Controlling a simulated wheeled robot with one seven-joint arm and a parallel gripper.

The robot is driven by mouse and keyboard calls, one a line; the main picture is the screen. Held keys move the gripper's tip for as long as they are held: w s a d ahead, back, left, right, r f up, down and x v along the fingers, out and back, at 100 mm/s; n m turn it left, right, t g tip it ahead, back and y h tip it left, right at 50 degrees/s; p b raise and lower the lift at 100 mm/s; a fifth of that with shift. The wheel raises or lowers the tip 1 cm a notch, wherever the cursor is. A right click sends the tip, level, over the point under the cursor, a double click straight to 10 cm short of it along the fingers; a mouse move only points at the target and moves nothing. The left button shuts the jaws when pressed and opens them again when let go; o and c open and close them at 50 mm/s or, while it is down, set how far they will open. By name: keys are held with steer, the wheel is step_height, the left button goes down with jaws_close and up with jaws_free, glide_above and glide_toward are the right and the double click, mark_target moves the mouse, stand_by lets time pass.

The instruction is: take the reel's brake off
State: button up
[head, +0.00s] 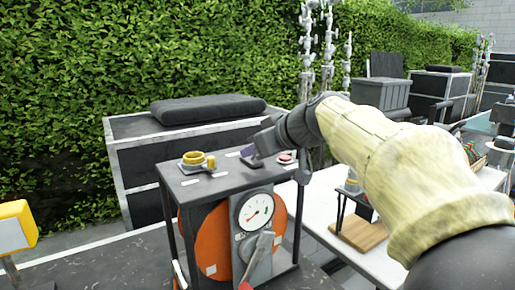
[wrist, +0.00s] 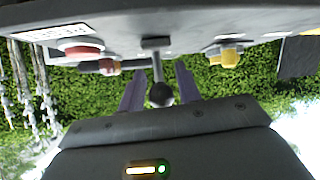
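The reel stand (head: 225,178) is a dark grey box frame with an orange reel (head: 206,240) inside and a white dial (head: 256,212) on its front. My gripper (head: 250,154) is at the stand's top, by its back edge. In the wrist view my gripper's two purple fingers (wrist: 160,88) are apart. A lever (wrist: 157,68) with a round black knob (wrist: 161,95) shows between them, with gaps on both sides. A grey lever (head: 259,252) with a red end is on the stand's front. No label shows which one is the brake.
On the stand's top are a yellow fitting (head: 194,158) and a red button (head: 285,157). A black case (head: 150,150) stands behind it, before the hedge. A white table (head: 320,205) with a small wooden-based item (head: 358,234) is at right.

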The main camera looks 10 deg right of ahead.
steer(key=shift+o, duration=0.5)
steer(key=v, duration=1.7)
steer(key=shift+s, duration=0.2)
